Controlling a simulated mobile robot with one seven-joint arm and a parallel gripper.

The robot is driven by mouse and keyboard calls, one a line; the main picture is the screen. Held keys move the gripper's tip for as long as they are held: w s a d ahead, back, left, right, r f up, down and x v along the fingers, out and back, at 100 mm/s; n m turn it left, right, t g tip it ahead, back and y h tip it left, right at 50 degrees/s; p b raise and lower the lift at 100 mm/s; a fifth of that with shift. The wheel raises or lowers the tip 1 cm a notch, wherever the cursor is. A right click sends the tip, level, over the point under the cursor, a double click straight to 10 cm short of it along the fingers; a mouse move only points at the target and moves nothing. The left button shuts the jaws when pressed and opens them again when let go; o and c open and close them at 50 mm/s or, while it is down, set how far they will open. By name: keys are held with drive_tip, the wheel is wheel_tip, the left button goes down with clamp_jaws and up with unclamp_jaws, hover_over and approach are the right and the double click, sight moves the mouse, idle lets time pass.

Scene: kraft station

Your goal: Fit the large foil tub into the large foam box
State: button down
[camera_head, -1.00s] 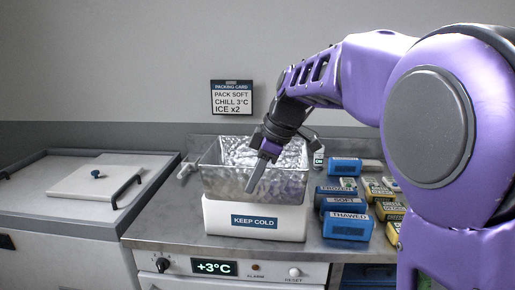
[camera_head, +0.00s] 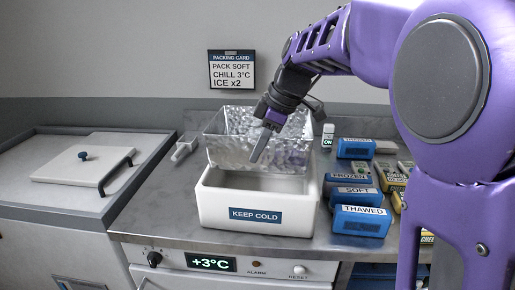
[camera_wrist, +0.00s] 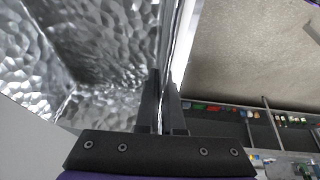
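The large foil tub (camera_head: 232,152) is a square, crinkled silver container. In the head view it is above the back part of the white foam box (camera_head: 212,205), which has a KEEP COLD label. My gripper (camera_head: 262,145) is at the tub's right side, and one finger shows in front of the foil. In the wrist view my gripper (camera_wrist: 162,110) has its fingers close together on the tub's thin wall, with the tub's crinkled inside (camera_wrist: 100,50) on the left. The box's inside is open and looks empty where it shows. The tub hides its back part.
Blue packs labelled FROZEN, SOFT and THAWED (camera_head: 361,221) stand close to the box's right, with several yellow packs (camera_head: 390,177) beyond. A scoop (camera_head: 184,150) lies at the back left. A lidded chest (camera_head: 75,175) is left. The steel counter (camera_head: 150,212) left of the box is clear.

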sight(257, 170)
drive_tip(key=shift+f+b, duration=1.85)
drive_tip(key=shift+f, duration=0.85)
drive_tip(key=shift+f+b, duration=0.5)
drive_tip(key=shift+f, duration=0.45)
drive_tip(key=shift+r, duration=0.45)
drive_tip(key=c, duration=0.6)
unclamp_jaws()
drive_tip(key=shift+p, duration=0.3)
drive_tip(key=shift+r+p, duration=3.3)
drive_tip(key=shift+r, duration=1.2)
